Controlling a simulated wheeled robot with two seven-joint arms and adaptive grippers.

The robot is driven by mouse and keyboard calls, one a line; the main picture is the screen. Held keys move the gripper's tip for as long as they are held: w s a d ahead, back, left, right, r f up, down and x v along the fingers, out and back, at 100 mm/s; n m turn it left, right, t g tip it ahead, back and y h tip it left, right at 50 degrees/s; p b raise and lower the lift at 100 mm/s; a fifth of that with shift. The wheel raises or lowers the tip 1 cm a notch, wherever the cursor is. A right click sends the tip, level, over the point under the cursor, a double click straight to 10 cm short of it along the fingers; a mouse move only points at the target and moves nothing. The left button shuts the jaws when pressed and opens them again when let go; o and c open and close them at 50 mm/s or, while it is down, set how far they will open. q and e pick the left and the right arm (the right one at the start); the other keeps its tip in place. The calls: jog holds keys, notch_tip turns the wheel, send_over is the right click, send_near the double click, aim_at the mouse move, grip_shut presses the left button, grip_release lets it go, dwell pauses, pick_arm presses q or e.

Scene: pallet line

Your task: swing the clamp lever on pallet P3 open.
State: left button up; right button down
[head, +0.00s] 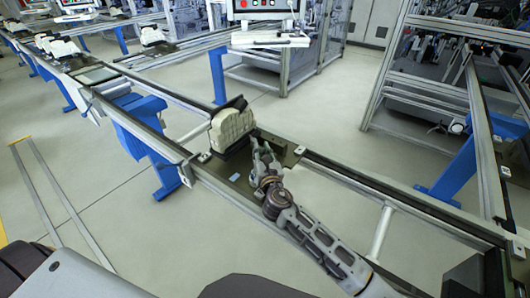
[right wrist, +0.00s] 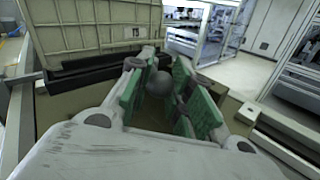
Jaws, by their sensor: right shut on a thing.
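The pallet (head: 234,172) is a dark plate on the conveyor rails in the middle of the head view. A beige block (head: 232,124) stands upright in a dark holder on it. My right gripper (head: 262,152) is at the pallet, just right of the block. In the right wrist view its green pads are around the clamp lever's grey ball knob (right wrist: 160,83), and it is shut on it. The rest of the lever is hidden by the fingers. My left gripper is not in view.
The conveyor rails (head: 352,176) run from the back left to the front right. Other pallets with beige parts (head: 152,34) stand farther up the line. A workstation with a screen (head: 264,8) is behind, and a framed machine (head: 430,85) is at the right.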

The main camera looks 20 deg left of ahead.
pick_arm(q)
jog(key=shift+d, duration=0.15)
pick_arm(e)
jog(key=shift+f, duration=0.1)
jog(key=c, duration=1.6)
grip_release()
jog(key=shift+c, duration=0.2)
jog(key=o, duration=0.4)
jog(key=shift+v, duration=1)
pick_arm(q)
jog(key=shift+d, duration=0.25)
pick_arm(e)
jog(key=v, duration=1)
